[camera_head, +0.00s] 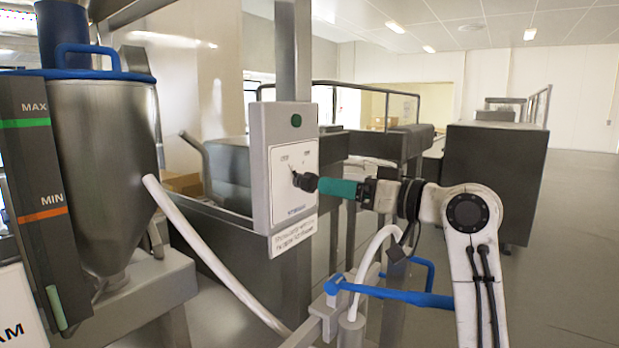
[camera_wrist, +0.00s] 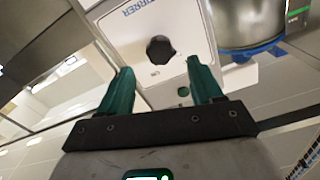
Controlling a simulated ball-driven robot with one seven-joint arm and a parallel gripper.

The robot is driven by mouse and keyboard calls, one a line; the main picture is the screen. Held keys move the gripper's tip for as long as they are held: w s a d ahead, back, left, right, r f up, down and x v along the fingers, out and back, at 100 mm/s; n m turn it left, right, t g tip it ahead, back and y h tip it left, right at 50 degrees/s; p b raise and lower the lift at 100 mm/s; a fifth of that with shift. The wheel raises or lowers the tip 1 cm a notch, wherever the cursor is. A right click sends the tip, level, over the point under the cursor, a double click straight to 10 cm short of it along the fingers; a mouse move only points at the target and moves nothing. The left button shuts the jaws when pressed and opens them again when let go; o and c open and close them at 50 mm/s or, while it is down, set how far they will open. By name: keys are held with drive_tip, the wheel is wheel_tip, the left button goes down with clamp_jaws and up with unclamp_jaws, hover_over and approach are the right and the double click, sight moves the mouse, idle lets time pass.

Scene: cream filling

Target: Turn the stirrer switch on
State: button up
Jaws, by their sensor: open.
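The stirrer switch is a black round knob (camera_head: 303,181) on the white face of a grey control box (camera_head: 257,165). Its pointer seems to lean up and left, towards the left of two small labels; I cannot read them surely. A dark green lamp (camera_head: 296,120) sits above the knob. My gripper (camera_head: 321,185) comes from the right, its green fingertips close to the knob. In the wrist view the scene is upside down: my open gripper (camera_wrist: 160,66) has the knob (camera_wrist: 160,50) in line with the gap between its fingers. I cannot tell whether they touch.
A steel hopper (camera_head: 104,165) with a blue lid and a MAX/MIN level gauge (camera_head: 40,165) stands at the left. A white hose (camera_head: 215,262) runs down from it. Blue-handled piping (camera_head: 390,293) lies below my arm. Dark machines (camera_head: 490,180) stand behind; the right floor is clear.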

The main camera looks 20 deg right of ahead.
sight(314, 182)
drive_tip(key=p+x, duration=0.1)
drive_tip(key=x, duration=0.6)
drive_tip(key=shift+w+a, duration=0.15)
drive_tip(key=c, duration=1.1)
